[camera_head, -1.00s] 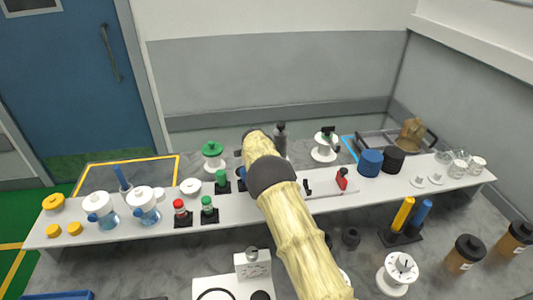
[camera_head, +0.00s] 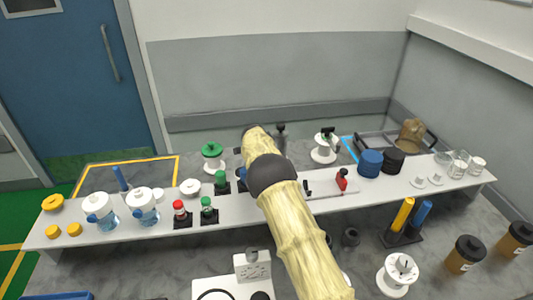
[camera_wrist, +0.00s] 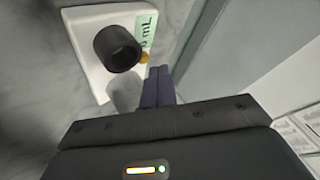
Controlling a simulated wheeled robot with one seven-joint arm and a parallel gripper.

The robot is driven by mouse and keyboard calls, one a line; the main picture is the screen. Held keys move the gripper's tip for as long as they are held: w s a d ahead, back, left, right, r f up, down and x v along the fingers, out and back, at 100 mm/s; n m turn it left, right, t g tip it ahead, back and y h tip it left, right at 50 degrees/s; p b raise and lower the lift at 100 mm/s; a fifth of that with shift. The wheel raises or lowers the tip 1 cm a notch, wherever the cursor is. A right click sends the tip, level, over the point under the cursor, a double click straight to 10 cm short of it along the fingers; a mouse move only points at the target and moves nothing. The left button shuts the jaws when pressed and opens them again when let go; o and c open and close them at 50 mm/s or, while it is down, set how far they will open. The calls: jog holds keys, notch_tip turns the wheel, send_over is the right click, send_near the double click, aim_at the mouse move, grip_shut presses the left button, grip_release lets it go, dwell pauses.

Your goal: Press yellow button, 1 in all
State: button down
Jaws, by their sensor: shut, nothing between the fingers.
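In the wrist view, my gripper (camera_wrist: 158,72) is shut and empty, its two dark purple fingers side by side. A small yellow button (camera_wrist: 144,57) sits at the edge of a white device (camera_wrist: 88,48), just beyond and slightly left of the fingertips. I cannot tell whether they touch. The device has a black round knob (camera_wrist: 118,48) and a green label reading "0 mL" (camera_wrist: 147,28). In the head view, my arm hides the gripper almost wholly, and I cannot make out the yellow button there.
A long white shelf (camera_head: 330,207) crosses the counter, with bottles, red and green capped vials (camera_head: 207,205), blue and black cylinders (camera_head: 370,162) and glasses on it. Yellow and blue tubes (camera_head: 402,214) stand in front. A grey wall (camera_head: 270,80) is behind.

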notch_tip(320, 180, up, 5)
jog(key=shift+d+p, duration=0.15)
jog(key=shift+p, duration=0.6)
dwell(0.4)
